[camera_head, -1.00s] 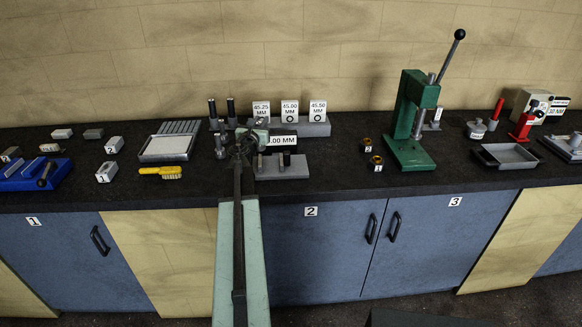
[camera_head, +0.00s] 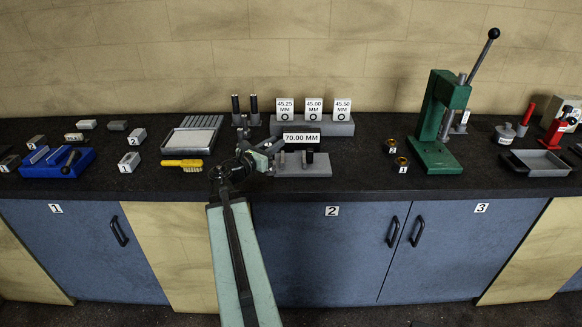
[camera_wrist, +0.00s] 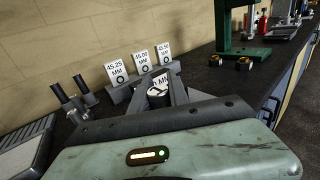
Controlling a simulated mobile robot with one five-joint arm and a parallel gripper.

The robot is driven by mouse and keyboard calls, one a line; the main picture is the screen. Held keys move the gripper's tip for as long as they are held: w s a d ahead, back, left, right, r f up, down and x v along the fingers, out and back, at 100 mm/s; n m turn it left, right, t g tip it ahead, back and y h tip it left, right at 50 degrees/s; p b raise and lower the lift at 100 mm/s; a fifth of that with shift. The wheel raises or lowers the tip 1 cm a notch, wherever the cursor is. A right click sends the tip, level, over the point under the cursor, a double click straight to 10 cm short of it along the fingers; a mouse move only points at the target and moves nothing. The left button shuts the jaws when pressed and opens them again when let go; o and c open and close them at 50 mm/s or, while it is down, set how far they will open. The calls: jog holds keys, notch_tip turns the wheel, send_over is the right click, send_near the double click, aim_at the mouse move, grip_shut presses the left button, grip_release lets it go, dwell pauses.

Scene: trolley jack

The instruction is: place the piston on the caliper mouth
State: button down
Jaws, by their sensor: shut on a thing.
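A dark cylinder with a pale top, which I take to be the piston (camera_wrist: 158,97), sits between the fingers of my gripper (camera_wrist: 160,90) in the wrist view. My gripper is shut on it. In the head view my gripper (camera_head: 268,157) is over the counter at the left end of a low grey block with short upright posts, likely the caliper (camera_head: 305,170). A "70.00 MM" sign (camera_head: 301,138) stands behind that block. The fingers and wrist hide part of the block, and the piston is too small to make out in the head view.
Behind stands a grey rack (camera_head: 340,129) with three size cards. Two dark-handled tools (camera_head: 236,105) and a tray (camera_head: 187,142) are to the left, with a yellow brush (camera_head: 182,164) in front. A green press (camera_head: 434,150) and brass-coloured rings (camera_head: 402,162) are to the right.

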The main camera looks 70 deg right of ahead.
jog(key=s+d+f+b, duration=0.1)
jog(key=d, duration=0.4)
jog(key=d+f+b, duration=0.2)
jog(key=d, duration=0.3)
jog(key=s+d+f+b, duration=0.1)
jog(key=d+f+b, duration=0.1)
jog(key=d, duration=0.3)
jog(key=shift+s+d+f, duration=0.25)
jog(key=shift+s+d, duration=0.05)
jog(key=shift+r, duration=0.1)
jog(key=c, duration=1.3)
grip_release()
jog(key=shift+o, duration=0.2)
jog(key=v, duration=1.2)
jog(key=shift+r, duration=0.15)
